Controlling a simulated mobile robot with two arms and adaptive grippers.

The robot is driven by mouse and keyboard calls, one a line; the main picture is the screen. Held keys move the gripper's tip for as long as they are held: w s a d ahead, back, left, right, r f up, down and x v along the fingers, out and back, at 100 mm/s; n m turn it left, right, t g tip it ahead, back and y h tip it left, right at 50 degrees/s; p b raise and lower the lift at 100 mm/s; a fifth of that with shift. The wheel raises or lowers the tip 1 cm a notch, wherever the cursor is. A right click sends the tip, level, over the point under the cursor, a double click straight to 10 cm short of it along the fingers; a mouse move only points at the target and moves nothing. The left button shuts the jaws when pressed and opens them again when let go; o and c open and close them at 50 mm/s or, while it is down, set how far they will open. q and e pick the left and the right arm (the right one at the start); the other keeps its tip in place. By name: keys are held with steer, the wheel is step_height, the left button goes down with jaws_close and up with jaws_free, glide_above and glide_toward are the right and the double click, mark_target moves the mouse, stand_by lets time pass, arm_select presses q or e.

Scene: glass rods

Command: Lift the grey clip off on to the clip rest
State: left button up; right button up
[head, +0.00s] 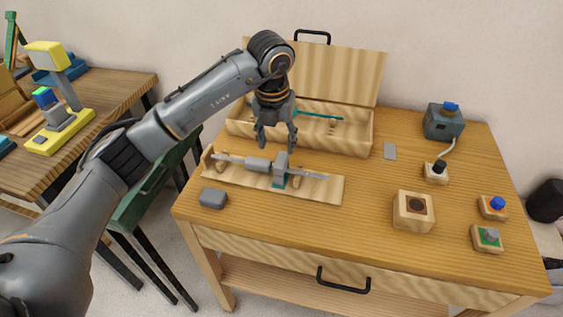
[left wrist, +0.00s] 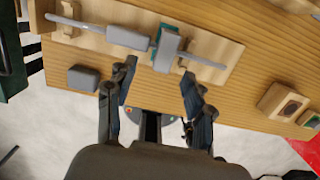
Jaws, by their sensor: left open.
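A grey upright block that looks like the grey clip (head: 281,161) stands over a teal piece at the middle of a pale rod on a wooden holder (head: 325,190). A thicker grey sleeve (head: 258,164) sits on the rod to its left. In the left wrist view the clip (left wrist: 167,52) and sleeve (left wrist: 127,37) lie beyond the fingertips. My left gripper (head: 277,138) is open and empty, pointing down above the holder, apart from the clip. I cannot tell for sure which thing is the clip rest. My right gripper is not in view.
A grey block (head: 213,198) lies at the table's front left. An open wooden case (head: 350,137) with a teal rod stands behind the holder. A flat grey plate (head: 390,151), a wooden block with a dark hole (head: 413,222) and several small devices are right. The front middle is clear.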

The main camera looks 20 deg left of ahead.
mark_target(281, 159)
arm_select(q)
steer(key=shift+w+d+f+p, duration=0.1)
steer(key=shift+f+p, duration=0.1)
steer(key=shift+f, duration=0.3)
steer(key=shift+w+d+f+p, duration=0.1)
steer(key=shift+f+p, duration=0.1)
steer(key=shift+f, duration=0.3)
steer(key=f, duration=0.2)
steer(key=f+p, duration=0.1)
steer(key=shift+w+d+f, duration=0.25)
steer(key=shift+w, duration=0.15)
steer(key=shift+f, duration=0.25)
steer(key=shift+c, duration=0.6)
steer(key=c, duration=0.7)
jaws_close()
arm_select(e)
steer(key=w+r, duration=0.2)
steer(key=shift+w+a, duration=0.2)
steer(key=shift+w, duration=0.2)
